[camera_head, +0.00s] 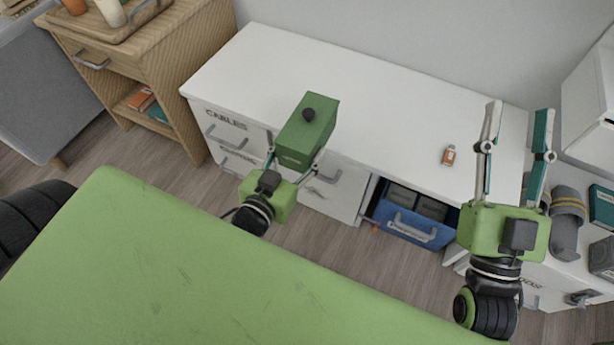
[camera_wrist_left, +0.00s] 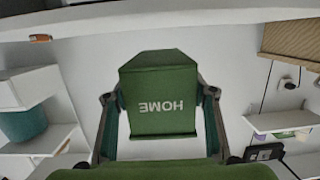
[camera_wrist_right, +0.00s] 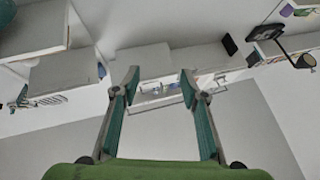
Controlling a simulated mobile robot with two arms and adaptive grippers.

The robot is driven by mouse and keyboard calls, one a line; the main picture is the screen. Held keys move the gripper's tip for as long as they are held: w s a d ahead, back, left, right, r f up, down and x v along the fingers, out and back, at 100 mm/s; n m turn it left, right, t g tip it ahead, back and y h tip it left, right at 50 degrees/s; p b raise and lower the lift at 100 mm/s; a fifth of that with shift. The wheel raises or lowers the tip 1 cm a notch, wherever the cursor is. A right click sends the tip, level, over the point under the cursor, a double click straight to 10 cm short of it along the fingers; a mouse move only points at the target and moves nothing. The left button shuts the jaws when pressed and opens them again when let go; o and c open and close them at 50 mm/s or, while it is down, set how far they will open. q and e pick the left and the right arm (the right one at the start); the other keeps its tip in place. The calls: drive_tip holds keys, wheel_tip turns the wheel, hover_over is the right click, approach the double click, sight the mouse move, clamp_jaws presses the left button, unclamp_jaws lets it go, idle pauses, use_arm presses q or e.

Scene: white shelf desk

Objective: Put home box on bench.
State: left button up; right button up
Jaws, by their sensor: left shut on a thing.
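The home box is a green box (camera_head: 308,132) with a dark round knob on top. In the left wrist view the box (camera_wrist_left: 162,98) shows the word HOME upside down. My left gripper (camera_head: 291,165) is shut on it, one finger on each side, and holds it at the front edge of the white bench (camera_head: 375,95). I cannot tell whether the box touches the bench top. My right gripper (camera_head: 518,125) is open and empty over the right end of the bench. Its fingers stand apart in the right wrist view (camera_wrist_right: 160,85).
A small orange-and-white item (camera_head: 449,155) lies on the bench top toward the right. A blue drawer (camera_head: 410,222) stands open below the bench, with dark boxes in it. A wooden cabinet (camera_head: 185,50) stands at the left. The middle of the bench top is clear.

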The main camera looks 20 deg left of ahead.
use_arm(q)
drive_tip(key=shift+s+d+f+h+b, duration=0.15)
drive_tip(key=shift+d+f+b, duration=0.2)
drive_tip(key=shift+d, duration=0.2)
drive_tip(key=shift+s+d+f+h+b, duration=0.15)
drive_tip(key=shift+d+f+b, duration=0.2)
drive_tip(key=shift+d, duration=0.2)
use_arm(e)
drive_tip(key=shift+t+y, duration=0.4)
drive_tip(key=shift+t, duration=0.3)
drive_tip(key=s+r, duration=0.3)
drive_tip(key=shift+s+d+r, duration=0.1)
drive_tip(key=shift+d+r, duration=0.1)
drive_tip(key=shift+d, duration=0.2)
drive_tip(key=shift+f, duration=0.1)
